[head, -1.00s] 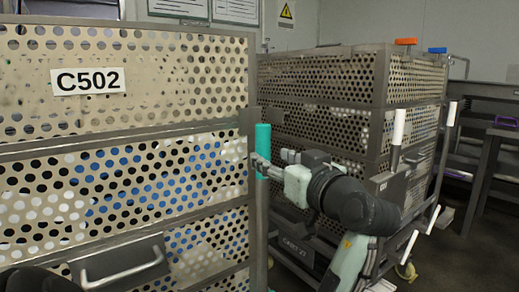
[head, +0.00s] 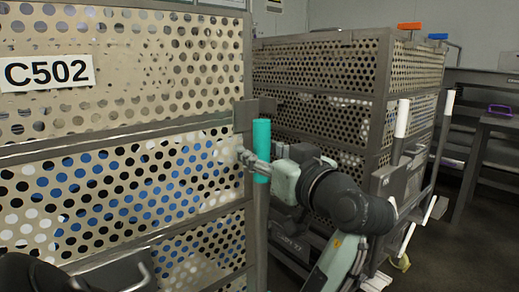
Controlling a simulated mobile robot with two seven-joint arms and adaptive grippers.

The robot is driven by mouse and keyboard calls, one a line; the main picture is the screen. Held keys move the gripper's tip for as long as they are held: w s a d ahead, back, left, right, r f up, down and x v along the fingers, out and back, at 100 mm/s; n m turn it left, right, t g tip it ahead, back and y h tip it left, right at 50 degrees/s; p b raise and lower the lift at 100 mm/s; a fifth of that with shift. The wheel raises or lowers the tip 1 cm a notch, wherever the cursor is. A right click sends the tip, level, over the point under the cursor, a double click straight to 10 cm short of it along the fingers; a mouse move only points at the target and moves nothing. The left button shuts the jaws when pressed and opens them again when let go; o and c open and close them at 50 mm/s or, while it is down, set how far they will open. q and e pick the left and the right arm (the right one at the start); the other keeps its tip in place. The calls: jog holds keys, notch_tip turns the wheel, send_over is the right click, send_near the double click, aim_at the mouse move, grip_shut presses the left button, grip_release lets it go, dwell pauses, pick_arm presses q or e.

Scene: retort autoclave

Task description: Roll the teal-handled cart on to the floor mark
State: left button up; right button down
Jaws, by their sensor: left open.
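The cart with the C502 plate (head: 47,72) fills the left of the head view, a tall cream perforated basket in a grey frame. Its upright teal handle (head: 262,135) stands at its right edge on a grey post. The floor mark is not in view.
Another perforated cart (head: 320,65) with white upright handles (head: 402,118) stands close behind and to the right. A dark bench with shelves (head: 490,78) is at the far right. Bare dark floor (head: 450,255) shows at the lower right.

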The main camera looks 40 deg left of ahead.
jog(key=shift+w, duration=0.1)
pick_arm(q)
grip_shut()
pick_arm(e)
jog(key=shift+w+r, duration=0.1)
dwell(0.3)
